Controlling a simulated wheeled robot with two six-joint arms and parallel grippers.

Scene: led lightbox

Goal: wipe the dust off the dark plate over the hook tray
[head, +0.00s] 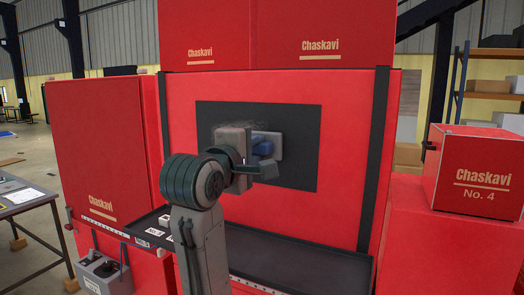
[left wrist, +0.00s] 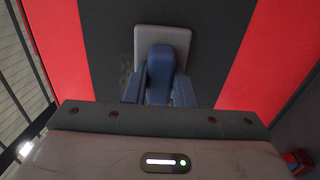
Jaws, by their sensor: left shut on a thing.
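The dark plate (head: 302,155) is mounted on the red upright panel, and it also fills the middle of the left wrist view (left wrist: 103,40). A grey dusty patch shows on it just left of the pad in the wrist view. My left gripper (head: 264,155) is shut on the blue handle of a wiper (left wrist: 160,70). The wiper's light grey pad (left wrist: 143,38) faces the plate and looks to be against it; exact contact cannot be told. The hook tray (head: 290,255) is the dark shelf below the plate. My right gripper is not in view.
A red box marked No. 4 (head: 478,170) stands on a red block at the right. Black vertical posts (head: 373,160) flank the panel. Small white labelled items (head: 153,231) lie at the tray's left end. A grey container (head: 103,272) hangs at lower left.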

